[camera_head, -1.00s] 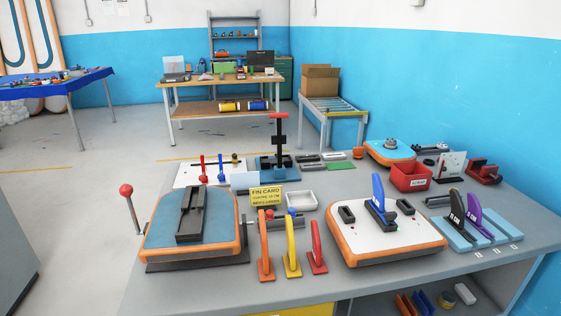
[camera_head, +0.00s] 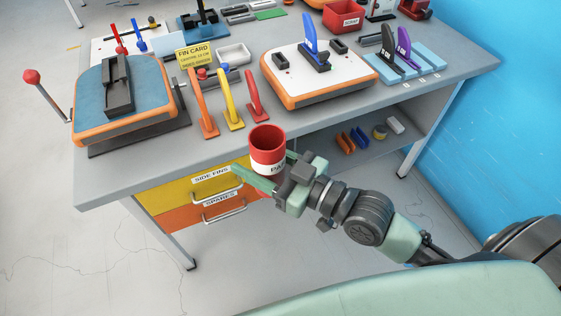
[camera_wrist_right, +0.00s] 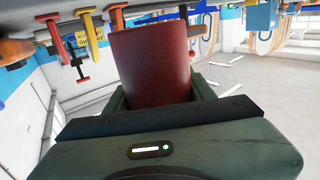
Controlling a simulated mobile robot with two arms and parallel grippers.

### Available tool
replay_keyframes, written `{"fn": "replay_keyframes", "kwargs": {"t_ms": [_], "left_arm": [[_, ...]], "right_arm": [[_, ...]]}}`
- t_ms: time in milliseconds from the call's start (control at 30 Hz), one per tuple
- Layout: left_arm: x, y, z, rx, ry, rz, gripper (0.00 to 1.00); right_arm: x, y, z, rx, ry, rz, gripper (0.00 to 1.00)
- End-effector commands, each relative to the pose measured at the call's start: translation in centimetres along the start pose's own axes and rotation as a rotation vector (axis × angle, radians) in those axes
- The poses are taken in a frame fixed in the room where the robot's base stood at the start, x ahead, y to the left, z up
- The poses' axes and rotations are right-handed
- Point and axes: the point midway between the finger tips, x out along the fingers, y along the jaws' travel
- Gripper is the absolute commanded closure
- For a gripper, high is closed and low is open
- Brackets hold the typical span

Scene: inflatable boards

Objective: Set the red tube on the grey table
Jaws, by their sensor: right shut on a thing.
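The red tube (camera_head: 267,146), an open-topped cylinder with a white lettered band, is upright in my right gripper (camera_head: 272,174). The gripper is shut on it and holds it in front of the grey table's front edge, before the yellow drawer. In the right wrist view the tube (camera_wrist_right: 151,66) fills the space between the fingers. The grey table (camera_head: 215,158) stands behind the tube, with a bare strip along its front edge. Whether the tube touches the table edge I cannot tell. My left gripper is out of view.
Orange, yellow and red fins (camera_head: 230,105) stand near the table's front. A blue-topped board (camera_head: 140,85) with a red-knobbed lever is at left. A white board (camera_head: 320,70) with a blue fin is at right, beside a light blue fin rack (camera_head: 408,65). An open shelf is below.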

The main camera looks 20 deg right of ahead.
Motion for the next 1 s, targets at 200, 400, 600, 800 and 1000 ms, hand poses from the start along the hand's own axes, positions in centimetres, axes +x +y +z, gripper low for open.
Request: {"fn": "replay_keyframes", "kwargs": {"t_ms": [200,400,600,800,1000], "left_arm": [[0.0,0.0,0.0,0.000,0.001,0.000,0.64],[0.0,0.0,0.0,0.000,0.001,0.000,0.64],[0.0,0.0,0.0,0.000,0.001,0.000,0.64],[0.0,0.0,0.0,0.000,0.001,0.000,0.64],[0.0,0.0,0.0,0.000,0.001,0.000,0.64]], "right_arm": [[2.5,-1.2,-0.9,-0.009,0.006,-0.157,0.86],[4.0,-2.0,-1.4,-0.007,0.007,-0.258,0.86],[5.1,-2.3,-1.6,-0.007,0.002,-0.328,0.86],[6.1,-3.2,-2.1,-0.003,0.011,-0.392,0.86],[6.5,-3.3,-2.1,-0.001,0.006,-0.422,0.86]]}}
